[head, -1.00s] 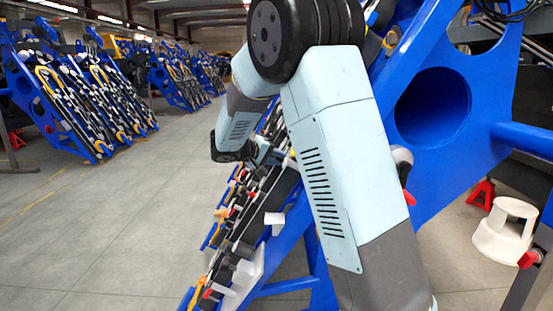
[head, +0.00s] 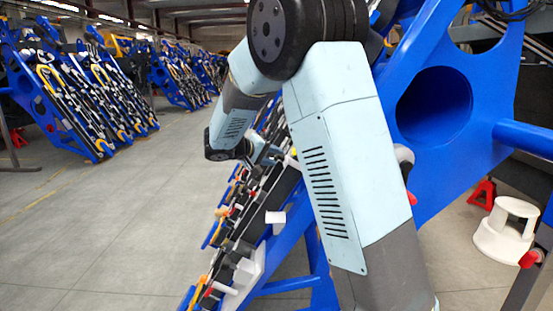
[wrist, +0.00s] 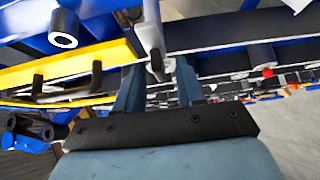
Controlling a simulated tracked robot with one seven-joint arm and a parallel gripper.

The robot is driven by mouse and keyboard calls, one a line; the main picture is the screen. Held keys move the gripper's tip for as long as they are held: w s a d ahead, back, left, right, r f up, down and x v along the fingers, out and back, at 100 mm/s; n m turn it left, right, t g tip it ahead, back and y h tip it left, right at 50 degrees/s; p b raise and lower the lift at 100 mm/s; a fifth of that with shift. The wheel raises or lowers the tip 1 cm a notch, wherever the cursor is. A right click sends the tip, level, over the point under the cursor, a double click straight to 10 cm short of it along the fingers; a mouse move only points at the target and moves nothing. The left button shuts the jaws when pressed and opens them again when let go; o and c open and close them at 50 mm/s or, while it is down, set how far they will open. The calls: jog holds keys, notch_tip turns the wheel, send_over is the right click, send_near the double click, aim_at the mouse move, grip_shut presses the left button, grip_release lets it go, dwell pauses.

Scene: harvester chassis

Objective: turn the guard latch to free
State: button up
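My gripper (wrist: 157,70) is open in the wrist view, with its two blue-grey fingers apart. A grey lever-like bar (wrist: 150,32) with a dark round end comes down between the fingertips. It may be the guard latch, but I cannot tell for sure. I cannot tell whether either finger touches it. In the head view my gripper (head: 265,153) is small, close to the sloping blue chassis frame (head: 285,240), and partly hidden by my arm. The latch cannot be picked out there.
In the head view a white step stool (head: 505,230) and red stand (head: 482,193) are at right. Open floor (head: 120,220) lies left.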

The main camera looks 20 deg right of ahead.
jog(key=v, duration=1.1)
jog(key=shift+s+a, duration=0.2)
jog(key=shift+a, duration=0.1)
jog(key=s+d+r+g+y, duration=0.1)
jog(key=s+d+g+y, duration=0.35)
jog(key=s+d, duration=0.95)
jog(key=s+a+f+m+t+y, duration=0.1)
jog(key=s+t+y, duration=0.3)
jog(key=s, duration=1.6)
jog(key=a+y, duration=0.1)
jog(key=y, duration=0.2)
jog(key=shift+s+f, duration=0.25)
jog(key=shift+f, duration=0.1)
jog(key=shift+a+y, duration=0.1)
jog(key=shift+y, duration=0.15)
